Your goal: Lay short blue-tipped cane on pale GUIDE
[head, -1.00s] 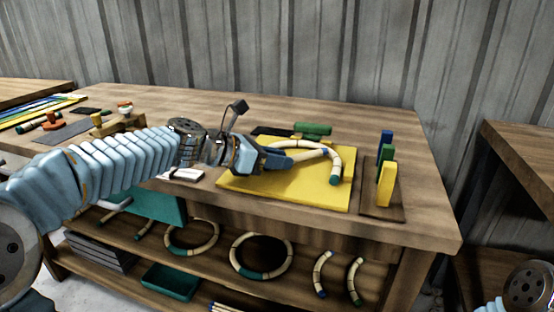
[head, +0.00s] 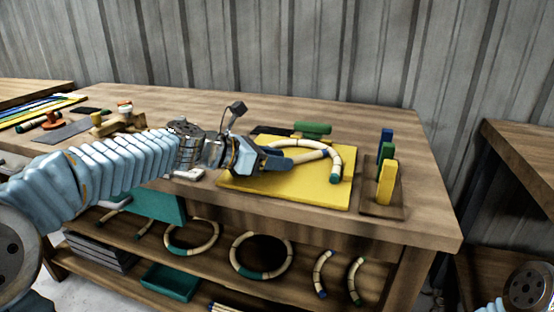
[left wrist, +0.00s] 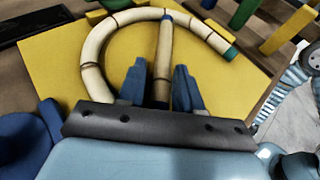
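The short blue-tipped cane (head: 306,156) lies nearly straight over the yellow board, inside a larger bent cane (head: 337,158) with a green end. In the left wrist view, the short cane (left wrist: 163,60) runs away from me, its blue tip close to the inside of the bent cane's arc (left wrist: 92,50). My left gripper (head: 277,158) is low over the board. Its two blue fingers (left wrist: 160,85) stand on either side of the short cane, with a small gap on the left. A separate pale guide cannot be made out. My right gripper is out of view.
The yellow board (head: 300,191) lies on the wooden bench (head: 215,110). Blue, green and yellow upright blocks (head: 387,183) stand at its right, and a green piece (head: 312,129) lies behind it. Curved canes and a green tray (head: 170,282) sit on the shelf below.

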